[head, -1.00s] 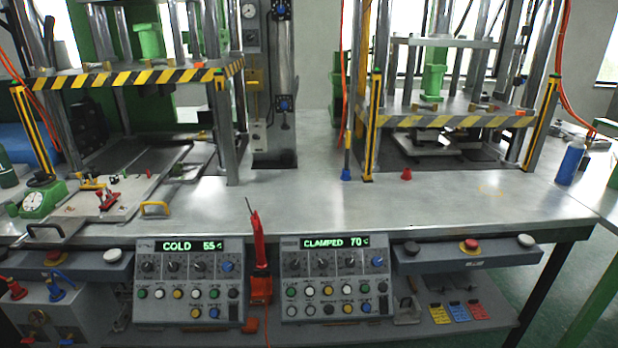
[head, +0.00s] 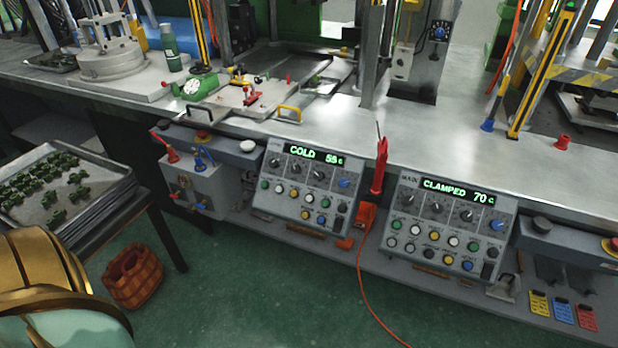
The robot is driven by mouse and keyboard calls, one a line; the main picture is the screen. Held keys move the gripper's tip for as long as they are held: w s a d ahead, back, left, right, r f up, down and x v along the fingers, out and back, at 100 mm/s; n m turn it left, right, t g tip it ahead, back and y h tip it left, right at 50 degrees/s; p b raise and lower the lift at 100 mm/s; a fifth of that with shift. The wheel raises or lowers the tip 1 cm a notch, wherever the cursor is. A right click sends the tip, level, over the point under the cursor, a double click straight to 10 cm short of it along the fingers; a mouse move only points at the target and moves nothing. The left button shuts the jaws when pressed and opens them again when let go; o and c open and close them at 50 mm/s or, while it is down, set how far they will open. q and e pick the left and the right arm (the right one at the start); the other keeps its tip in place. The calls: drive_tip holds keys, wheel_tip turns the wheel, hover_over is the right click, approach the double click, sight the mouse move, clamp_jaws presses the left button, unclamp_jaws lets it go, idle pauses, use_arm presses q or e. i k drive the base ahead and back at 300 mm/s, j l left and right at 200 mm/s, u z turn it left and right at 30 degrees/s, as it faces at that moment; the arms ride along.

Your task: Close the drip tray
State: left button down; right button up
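I cannot single out the drip tray with certainty. A pale sliding plate (head: 228,104) with a red toggle clamp (head: 250,94) and a yellow handle (head: 288,114) sits at the front of the left press, on the bench top. Below the bench edge, a grey valve box (head: 186,182) carries red and blue taps on its top and more taps on its front. Whether a tray sits under it is unclear. Neither of my grippers shows in the head view.
Two control panels hang at the bench front, the left reading COLD (head: 304,186) and the right CLAMPED (head: 450,226). A metal tray of dark green parts (head: 62,190) stands at left. A woven basket (head: 133,276) is on the green floor (head: 235,285). An orange cable (head: 366,300) trails there.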

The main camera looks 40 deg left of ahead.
sight(326, 86)
drive_tip(key=j+u, duration=0.15)
drive_tip(key=u, duration=0.25)
drive_tip(key=j+u, duration=0.1)
drive_tip(key=u, duration=0.3)
drive_tip(key=i+l, duration=0.05)
